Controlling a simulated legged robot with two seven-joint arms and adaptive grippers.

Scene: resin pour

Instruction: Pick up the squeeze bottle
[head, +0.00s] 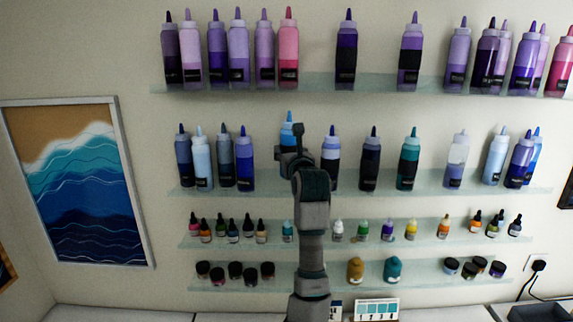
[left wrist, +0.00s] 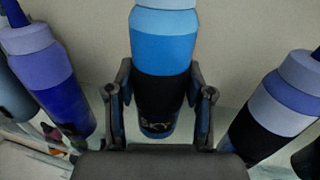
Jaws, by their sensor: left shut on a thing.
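The squeeze bottle in my grip is light blue with a black label reading SKY. It fills the middle of the left wrist view (left wrist: 163,50), upright. In the head view its cap and shoulder (head: 288,130) show above my left gripper (head: 291,158), and the tip stands higher than those of its neighbours. My left gripper is shut around the bottle's label, one finger on each side, also in the left wrist view (left wrist: 164,92). My arm hides the lower bottle in the head view, and I cannot tell whether its base touches the shelf. My right gripper is out of view.
A blue-violet bottle (left wrist: 62,90) stands left of the held one and a lavender-blue bottle (left wrist: 275,110) right. The glass shelf (head: 270,187) carries several more. A shelf of purple bottles (head: 320,84) is above; small droppers and jars (head: 235,271) are below.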

